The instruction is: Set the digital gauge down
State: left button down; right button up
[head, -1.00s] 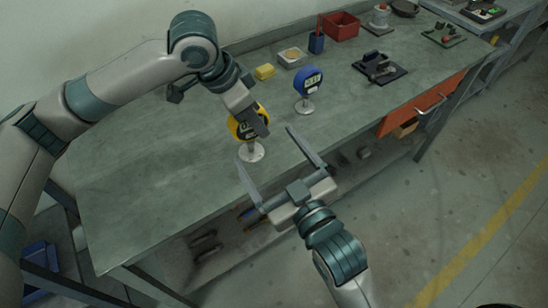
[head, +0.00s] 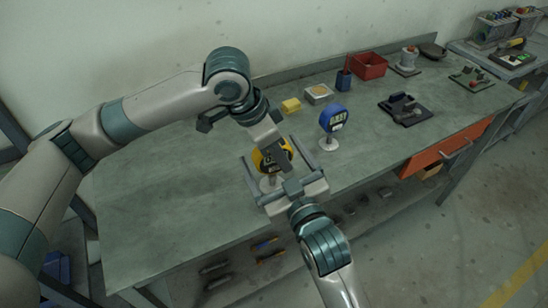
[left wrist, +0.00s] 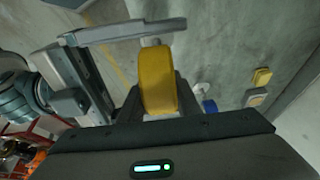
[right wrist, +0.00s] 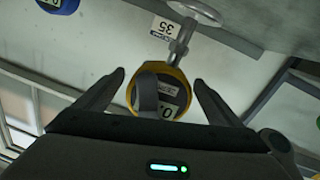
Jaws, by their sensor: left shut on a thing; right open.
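The yellow digital gauge (head: 264,163) is upright near the front edge of the workbench, its stem and round base (right wrist: 195,12) visible in the right wrist view. My left gripper (head: 278,150) is shut on the gauge's head; its yellow back (left wrist: 157,80) fills the gap between the left fingers. My right gripper (head: 268,150) is open, its fingers (right wrist: 158,84) on either side of the gauge with gaps showing in the right wrist view. One left finger hides part of the dial. I cannot tell whether the base touches the bench.
The workbench (head: 150,215) is bare to the left. A blue gauge (head: 333,118) stands to the right. Behind are a yellow block (head: 291,105), a small tray (head: 318,94), a blue cup (head: 343,80) and a red bin (head: 369,66). A dark fixture (head: 405,109) lies farther right.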

jog(key=shift+c, duration=0.3)
jog(key=c, duration=1.4)
pick_arm(q)
jog(key=c, duration=1.2)
grip_release()
pick_arm(e)
jog(key=shift+r, duration=0.1)
pick_arm(q)
jog(key=shift+r, duration=0.1)
jog(key=v, duration=1.1)
jog(key=shift+a+r, duration=0.25)
jog(key=shift+r, duration=0.1)
jog(key=shift+d, duration=0.15)
